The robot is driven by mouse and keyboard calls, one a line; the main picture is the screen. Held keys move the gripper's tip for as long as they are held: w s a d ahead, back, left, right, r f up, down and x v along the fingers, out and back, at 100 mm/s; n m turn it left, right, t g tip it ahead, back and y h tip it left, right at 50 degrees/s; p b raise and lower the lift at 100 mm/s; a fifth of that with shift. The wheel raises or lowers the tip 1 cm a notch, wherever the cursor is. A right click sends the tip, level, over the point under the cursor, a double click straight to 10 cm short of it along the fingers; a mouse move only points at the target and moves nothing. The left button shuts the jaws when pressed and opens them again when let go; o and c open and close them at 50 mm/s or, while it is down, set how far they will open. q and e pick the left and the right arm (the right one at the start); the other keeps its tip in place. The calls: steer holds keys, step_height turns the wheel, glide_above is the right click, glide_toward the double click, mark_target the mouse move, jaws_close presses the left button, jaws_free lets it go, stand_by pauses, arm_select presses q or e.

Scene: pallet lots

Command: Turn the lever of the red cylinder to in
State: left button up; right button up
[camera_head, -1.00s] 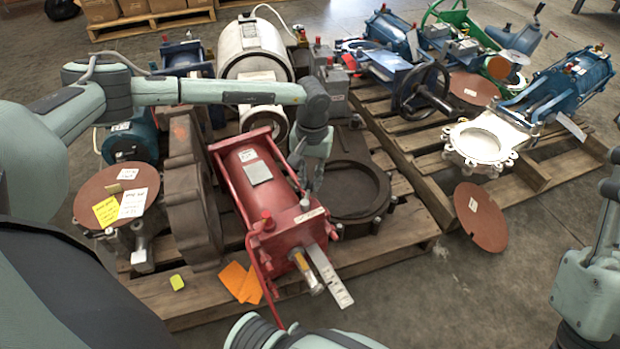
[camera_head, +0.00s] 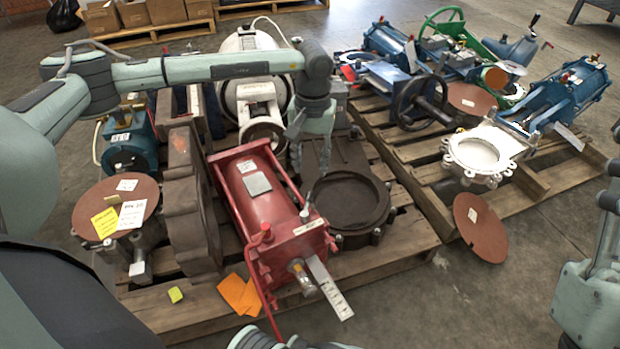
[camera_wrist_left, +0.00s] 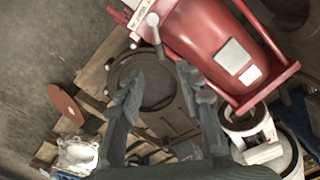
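The red cylinder (camera_head: 262,205) lies on the near pallet, with a pale label on top and a metal plate (camera_head: 325,285) sticking out of its near end. In the left wrist view the cylinder (camera_wrist_left: 205,45) is at the top. A small metal lever with a rounded tip (camera_wrist_left: 153,20) stands at its end block there. In the head view a small knob (camera_head: 304,214) shows at that end block, too small to read its position. My left gripper (camera_head: 311,170) is open and empty above the cylinder's right side; its fingers (camera_wrist_left: 158,82) show apart in the left wrist view.
A dark round flange (camera_head: 350,200) lies right of the cylinder, and a brown ribbed block (camera_head: 190,200) stands left. A white valve (camera_head: 260,90) is behind. Orange cards (camera_head: 238,293) lie in front. Another pallet (camera_head: 520,200) with blue equipment is at the right.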

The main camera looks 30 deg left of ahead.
arm_select(q)
steer(key=shift+r, duration=1.35)
